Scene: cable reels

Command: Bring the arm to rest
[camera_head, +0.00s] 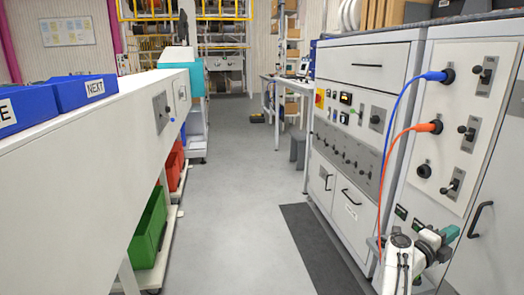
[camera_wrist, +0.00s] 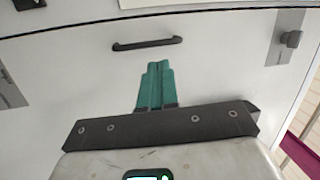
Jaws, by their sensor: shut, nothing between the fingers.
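My gripper (camera_head: 447,235) is at the lower right of the head view, in front of the white cabinet with the plugged cables. In the wrist view my gripper (camera_wrist: 157,66) shows two green fingers side by side, closed together with nothing between them. The fingers point at a white cabinet front (camera_wrist: 220,65) with a dark bar handle (camera_wrist: 147,44) just beyond the fingertips. I cannot tell how far the fingertips are from that front. My arm is folded low beside the cabinet.
A blue cable (camera_head: 401,98) and an orange cable (camera_head: 390,160) hang from the cabinet panel above my arm. A dark mat (camera_head: 318,245) lies before the cabinets. A white bench (camera_head: 80,150) with blue bins (camera_head: 85,90) stands at left. The grey aisle floor (camera_head: 225,190) between is clear.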

